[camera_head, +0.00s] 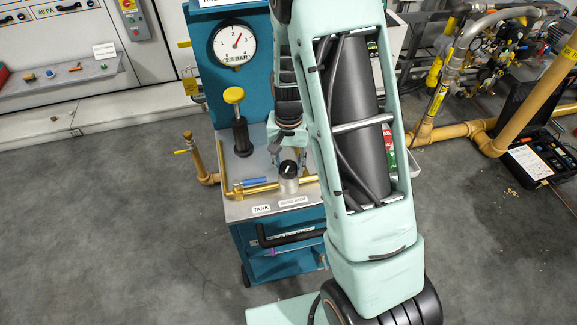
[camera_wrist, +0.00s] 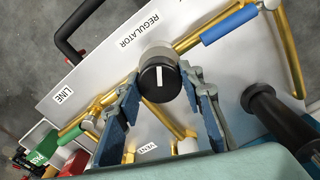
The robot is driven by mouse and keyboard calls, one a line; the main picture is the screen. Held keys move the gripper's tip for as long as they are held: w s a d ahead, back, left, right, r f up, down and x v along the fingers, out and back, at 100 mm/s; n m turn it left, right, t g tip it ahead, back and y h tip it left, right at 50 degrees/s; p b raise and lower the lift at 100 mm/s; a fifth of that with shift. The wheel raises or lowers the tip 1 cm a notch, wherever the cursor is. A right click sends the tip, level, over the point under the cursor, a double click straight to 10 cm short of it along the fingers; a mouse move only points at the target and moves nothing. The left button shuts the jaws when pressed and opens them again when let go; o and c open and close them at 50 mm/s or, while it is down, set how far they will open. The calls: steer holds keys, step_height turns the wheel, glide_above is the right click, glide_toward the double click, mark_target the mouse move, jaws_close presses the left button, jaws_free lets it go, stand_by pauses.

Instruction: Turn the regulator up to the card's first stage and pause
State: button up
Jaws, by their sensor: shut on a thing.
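The regulator knob (camera_head: 288,168) is black on a silver body, on the bench's brass pipework. In the wrist view the regulator knob (camera_wrist: 159,80) shows a white pointer line running nearly straight up and down the picture. My gripper (camera_wrist: 161,84) has one finger on each side of the knob and is shut on it. In the head view my gripper (camera_head: 289,158) reaches down to the knob from behind. The round pressure gauge (camera_head: 235,42) has a red needle pointing up and right. A "2.5 BAR" label (camera_head: 237,58) sits on its lower face.
A black pump with a yellow top (camera_head: 234,96) stands left of my gripper. A blue-handled valve (camera_head: 256,182) is on the brass pipe. The wrist view shows a green-handled valve (camera_wrist: 90,124) and LINE (camera_wrist: 63,96) and REGULATOR (camera_wrist: 139,29) labels. My arm hides the bench's right side.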

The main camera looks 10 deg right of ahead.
mark_target(288, 165)
steer(key=shift+m, duration=0.6)
steer(key=o, duration=1.2)
steer(key=shift+c, duration=0.2)
step_height(288, 165, up, 12)
